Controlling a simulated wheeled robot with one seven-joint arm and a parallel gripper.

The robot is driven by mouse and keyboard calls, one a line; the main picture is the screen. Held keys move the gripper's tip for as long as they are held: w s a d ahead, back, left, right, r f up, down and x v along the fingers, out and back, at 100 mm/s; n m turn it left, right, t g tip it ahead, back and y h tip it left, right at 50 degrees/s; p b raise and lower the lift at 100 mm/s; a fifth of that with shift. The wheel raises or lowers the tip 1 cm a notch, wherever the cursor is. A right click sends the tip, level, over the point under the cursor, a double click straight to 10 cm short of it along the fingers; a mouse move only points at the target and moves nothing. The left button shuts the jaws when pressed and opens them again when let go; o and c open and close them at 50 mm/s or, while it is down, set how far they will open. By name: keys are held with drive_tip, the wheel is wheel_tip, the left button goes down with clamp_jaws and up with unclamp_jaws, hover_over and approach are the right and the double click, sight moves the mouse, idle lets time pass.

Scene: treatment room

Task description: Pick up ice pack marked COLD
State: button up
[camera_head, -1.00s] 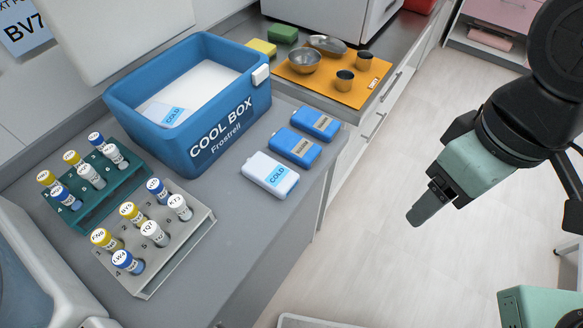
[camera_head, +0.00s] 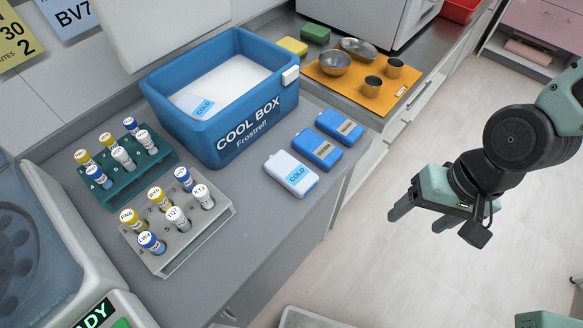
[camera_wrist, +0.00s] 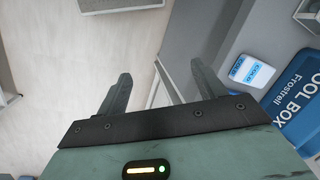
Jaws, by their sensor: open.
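A white ice pack (camera_head: 291,174) with a light blue COLD label lies on the grey counter in front of the cool box. It also shows in the wrist view (camera_wrist: 252,71), to the right of my fingers. A second white pack with a COLD label (camera_head: 194,104) lies inside the blue cool box (camera_head: 232,142), against the near-left inside wall. My gripper (camera_head: 415,222) is open and empty, over the floor to the right of the counter and apart from the packs. Both fingers show in the wrist view (camera_wrist: 161,75).
Two blue packs (camera_head: 315,147) (camera_head: 340,127) with small labels lie beside the white pack. A green rack (camera_head: 128,167) and a grey rack (camera_head: 188,233) hold capped tubes at the left. An orange mat (camera_head: 374,97) carries metal bowls and cups.

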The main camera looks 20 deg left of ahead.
wheel_tip(320, 180, down, 5)
drive_tip(key=s+a+m+y+p, duration=0.1)
drive_tip(key=a+m+y, duration=0.1)
drive_tip(key=m, duration=0.3)
drive_tip(key=m+t+y+b, duration=0.75)
drive_tip(key=m+b, duration=0.55)
drive_tip(key=m, duration=0.7)
approach(287, 167)
drive_tip(key=shift+w+a+f+g+y, duration=0.1)
drive_tip(key=shift+w+f+g+y, duration=0.2)
drive_tip(key=shift+w+f, duration=0.3)
drive_tip(key=shift+a+r, duration=0.1)
drive_tip(key=shift+a, duration=0.25)
drive_tip(key=shift+w+a+p, duration=0.3)
drive_tip(key=shift+a+p, duration=0.15)
drive_tip(key=shift+p+x, duration=0.55)
drive_tip(key=shift+x, duration=2.5)
drive_tip(key=shift+s, duration=0.15)
